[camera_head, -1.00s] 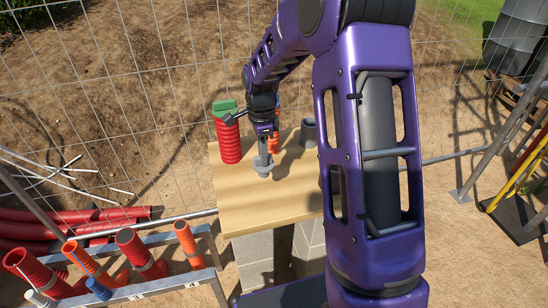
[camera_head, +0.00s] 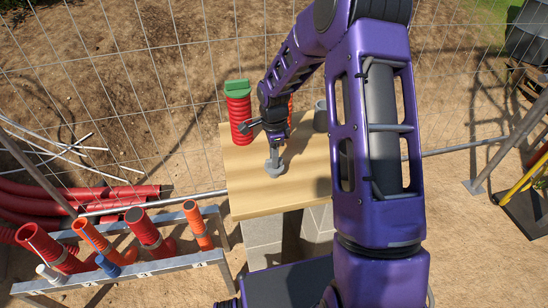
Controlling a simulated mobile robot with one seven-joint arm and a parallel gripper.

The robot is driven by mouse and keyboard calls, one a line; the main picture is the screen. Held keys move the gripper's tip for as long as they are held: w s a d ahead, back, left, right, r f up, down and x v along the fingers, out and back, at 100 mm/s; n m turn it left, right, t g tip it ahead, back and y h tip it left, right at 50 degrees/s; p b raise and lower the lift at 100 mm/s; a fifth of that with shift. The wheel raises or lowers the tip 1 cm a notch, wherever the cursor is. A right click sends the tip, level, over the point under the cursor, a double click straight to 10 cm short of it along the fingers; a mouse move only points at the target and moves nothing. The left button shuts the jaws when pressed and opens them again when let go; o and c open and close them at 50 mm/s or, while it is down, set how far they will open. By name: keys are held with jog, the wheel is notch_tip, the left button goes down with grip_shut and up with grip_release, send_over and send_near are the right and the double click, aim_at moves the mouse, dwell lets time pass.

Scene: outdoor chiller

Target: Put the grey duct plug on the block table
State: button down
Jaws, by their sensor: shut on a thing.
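The grey duct plug (camera_head: 274,169) is under my gripper (camera_head: 274,154), over the middle of the block table's wooden top (camera_head: 250,200). My gripper points down and is shut on the plug's upper part. The plug looks upright and at or very near the tabletop; I cannot tell whether it touches. The block table stands on grey blocks (camera_head: 262,232).
A red corrugated duct (camera_head: 238,121) with a green plug (camera_head: 237,87) on top stands at the table's back left. A grey cylinder (camera_head: 320,118) stands at the back right. An orange piece is partly hidden behind my arm. A rack (camera_head: 150,268) with duct pieces is at lower left.

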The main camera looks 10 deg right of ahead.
jog(key=shift+f, duration=0.1)
jog(key=c, duration=0.8)
grip_release()
notch_tip(320, 180, up, 12)
jog(key=shift+r+p, duration=0.15)
jog(key=shift+p, duration=0.5)
